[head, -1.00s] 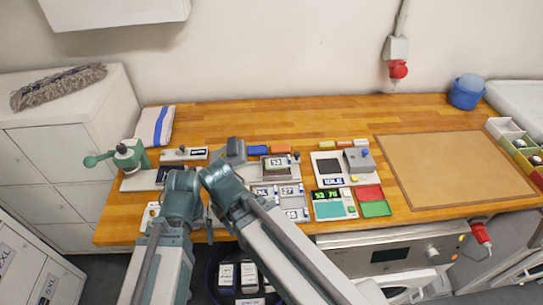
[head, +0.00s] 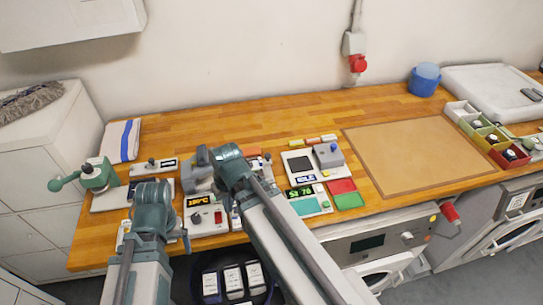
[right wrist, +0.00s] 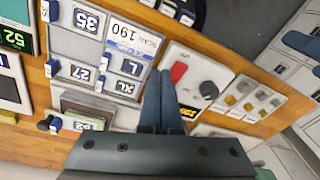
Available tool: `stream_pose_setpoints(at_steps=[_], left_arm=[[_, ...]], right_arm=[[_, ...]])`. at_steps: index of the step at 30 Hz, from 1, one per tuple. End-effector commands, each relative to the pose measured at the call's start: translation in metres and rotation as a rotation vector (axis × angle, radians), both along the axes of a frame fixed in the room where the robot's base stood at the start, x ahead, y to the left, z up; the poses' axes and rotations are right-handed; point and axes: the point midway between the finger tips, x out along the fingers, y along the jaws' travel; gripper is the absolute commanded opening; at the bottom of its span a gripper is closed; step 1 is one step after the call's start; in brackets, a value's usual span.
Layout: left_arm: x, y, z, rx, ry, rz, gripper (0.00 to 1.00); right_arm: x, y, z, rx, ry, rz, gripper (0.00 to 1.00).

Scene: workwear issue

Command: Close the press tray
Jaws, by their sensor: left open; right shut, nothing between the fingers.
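A press with a teal lever handle (head: 97,174) stands at the left end of the bench on a pale base plate (head: 108,200). My arms cover part of the area to its right, and I cannot tell how far its tray is out. My left gripper (head: 185,240) is open, low over the front edge of the bench and mostly hidden by its own arm. My right gripper (right wrist: 158,82) is shut and empty. In the right wrist view its fingers are over the gap between the size-tag board and the control box.
The control box (head: 207,217) has a red switch, a black knob and a lit display. The size-tag board (right wrist: 112,48) is beside it. A dark bin (head: 233,284) stands below the bench front. The back of the bench and the tan mat (head: 420,155) are clear.

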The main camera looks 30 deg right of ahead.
Motion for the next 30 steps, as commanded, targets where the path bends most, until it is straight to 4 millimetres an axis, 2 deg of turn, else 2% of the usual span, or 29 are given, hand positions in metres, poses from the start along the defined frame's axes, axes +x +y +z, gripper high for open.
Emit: stream_pose_setpoints(at_steps=[1,3,5,9,15,18,23,30], left_arm=[[0.0,0.0,0.004,0.0,0.0,0.0,0.91],[0.0,0.0,0.007,0.0,0.0,0.0,0.91],[0.0,0.0,0.01,0.0,0.0,0.0,0.91],[0.0,0.0,0.015,0.0,0.0,-0.001,0.91],[0.0,0.0,0.021,0.0,0.0,-0.001,0.91],[0.0,0.0,0.022,0.0,0.0,-0.001,0.91],[0.0,0.0,0.023,0.0,0.0,-0.001,0.91],[0.0,0.0,0.018,0.0,0.0,-0.001,0.91]], right_arm=[[0.013,-0.023,0.005,0.033,-0.027,-0.066,0.0],[0.028,-0.051,0.011,0.077,-0.071,-0.146,0.0],[0.039,-0.076,0.016,0.113,-0.112,-0.215,0.0],[0.059,-0.143,0.029,0.182,-0.215,-0.379,0.0],[0.068,-0.23,0.048,0.243,-0.351,-0.576,0.0],[0.067,-0.259,0.055,0.258,-0.398,-0.638,0.0],[0.065,-0.281,0.06,0.268,-0.436,-0.687,0.0],[0.067,-0.284,0.056,0.27,-0.441,-0.692,0.0]])
